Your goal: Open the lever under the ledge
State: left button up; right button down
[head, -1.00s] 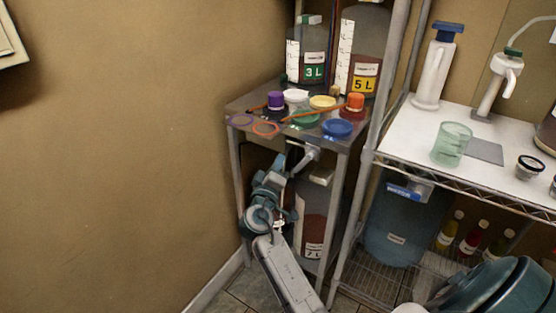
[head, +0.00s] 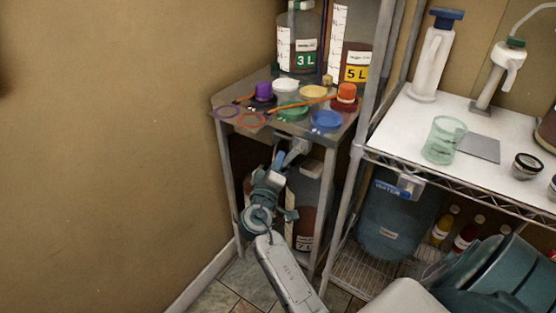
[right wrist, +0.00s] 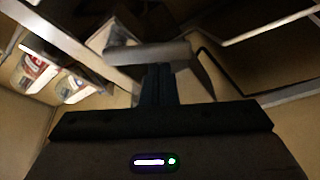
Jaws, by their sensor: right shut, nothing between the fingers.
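A grey metal lever (head: 299,146) sits under the front edge of the ledge (head: 228,97), the dark top of a narrow stand. In the right wrist view, a grey bar (right wrist: 148,53) that looks like the lever's handle lies across the fingertips. My right gripper (head: 280,161) reaches up under the ledge, right at the lever. Its fingers (right wrist: 157,85) are together with nothing between them and appear to touch or nearly touch the bar. The exact contact is too dark and small to tell. My left gripper is not in view.
Jars marked 3 L (head: 298,45) and 5 L (head: 355,73) stand on the ledge behind several coloured lids. A 7 L container (head: 304,243) stands below, partly behind my arm. A white-topped rack (head: 405,135) is close on the right; a bare wall is left.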

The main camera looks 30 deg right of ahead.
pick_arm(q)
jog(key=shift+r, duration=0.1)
pick_arm(e)
jog(key=shift+s+d+f+n+y, duration=0.15)
jog(key=shift+s+f+n+y, duration=0.15)
jog(key=shift+s+f+n, duration=0.35)
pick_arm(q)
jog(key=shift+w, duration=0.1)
pick_arm(e)
jog(key=shift+w+f, duration=0.1)
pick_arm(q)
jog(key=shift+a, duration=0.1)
